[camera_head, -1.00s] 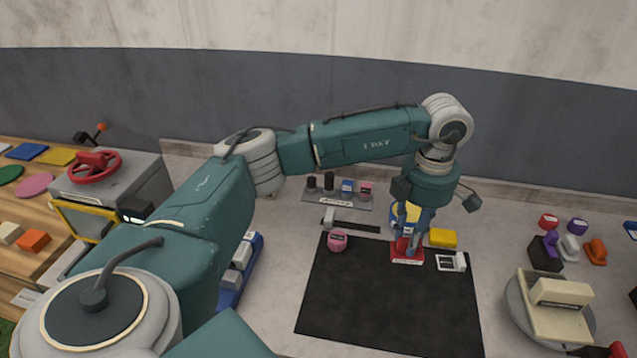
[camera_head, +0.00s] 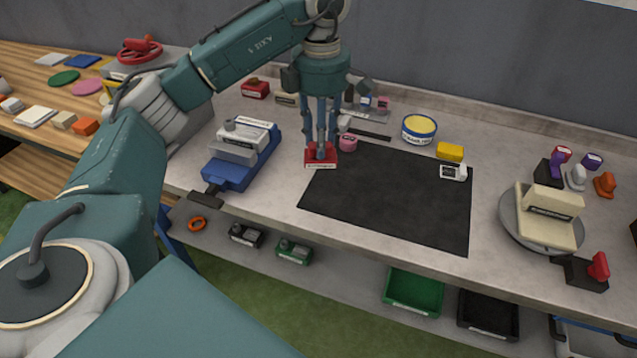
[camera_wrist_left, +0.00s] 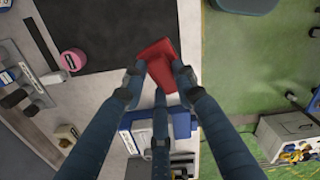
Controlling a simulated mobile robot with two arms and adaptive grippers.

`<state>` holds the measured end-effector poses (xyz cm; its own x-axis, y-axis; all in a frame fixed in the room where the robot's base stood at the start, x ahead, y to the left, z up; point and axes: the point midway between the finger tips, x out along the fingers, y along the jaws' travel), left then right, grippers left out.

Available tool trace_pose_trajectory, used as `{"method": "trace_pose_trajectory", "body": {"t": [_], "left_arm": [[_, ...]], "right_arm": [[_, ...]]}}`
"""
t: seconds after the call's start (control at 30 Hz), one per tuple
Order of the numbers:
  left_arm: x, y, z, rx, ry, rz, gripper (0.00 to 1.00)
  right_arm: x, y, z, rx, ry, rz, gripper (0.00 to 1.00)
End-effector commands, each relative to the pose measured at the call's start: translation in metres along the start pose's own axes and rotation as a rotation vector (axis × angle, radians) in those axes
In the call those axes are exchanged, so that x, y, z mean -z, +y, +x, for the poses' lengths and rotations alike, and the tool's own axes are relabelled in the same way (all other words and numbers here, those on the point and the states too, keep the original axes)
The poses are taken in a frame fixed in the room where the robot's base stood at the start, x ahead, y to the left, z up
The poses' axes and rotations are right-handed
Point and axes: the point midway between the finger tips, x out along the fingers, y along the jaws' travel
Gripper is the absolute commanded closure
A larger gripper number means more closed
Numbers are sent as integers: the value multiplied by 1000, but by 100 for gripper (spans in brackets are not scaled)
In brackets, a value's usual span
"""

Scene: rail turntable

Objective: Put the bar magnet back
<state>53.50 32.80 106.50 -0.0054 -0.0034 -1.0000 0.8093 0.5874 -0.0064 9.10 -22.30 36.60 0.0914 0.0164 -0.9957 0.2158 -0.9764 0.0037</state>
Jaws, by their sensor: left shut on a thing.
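My left gripper (camera_head: 320,142) is shut on a red block (camera_head: 320,160) with a white label on its front; I cannot read the label, so I cannot tell whether it is the bar magnet. The block hangs beside the back left corner of the black mat (camera_head: 400,205), and its height above the bench is hard to judge. In the left wrist view the fingers (camera_wrist_left: 158,78) close around the red block (camera_wrist_left: 157,50), which overlaps the mat's edge, with the blue vise-like device close by. My right gripper is out of view.
A blue-grey vise-like device (camera_head: 232,170) stands to the left. A turntable (camera_head: 510,228) is at right.

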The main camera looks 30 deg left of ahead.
Motion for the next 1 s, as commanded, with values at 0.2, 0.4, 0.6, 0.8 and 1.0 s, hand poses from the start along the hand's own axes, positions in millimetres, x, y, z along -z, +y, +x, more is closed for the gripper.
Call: {"method": "trace_pose_trajectory", "body": {"t": [0.2,0.4,0.6,0.8,1.0], "left_arm": [[1,0,52,2,3,-1,96],[0,1,76,-2,-1,-1,96],[1,0,102,2,1,-1,96],[0,1,121,-1,-1,0,96],[0,1,122,-2,-2,0,96]], "right_arm": [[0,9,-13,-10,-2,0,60],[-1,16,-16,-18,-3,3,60],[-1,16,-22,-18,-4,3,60],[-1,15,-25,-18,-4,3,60],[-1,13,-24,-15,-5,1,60]]}}
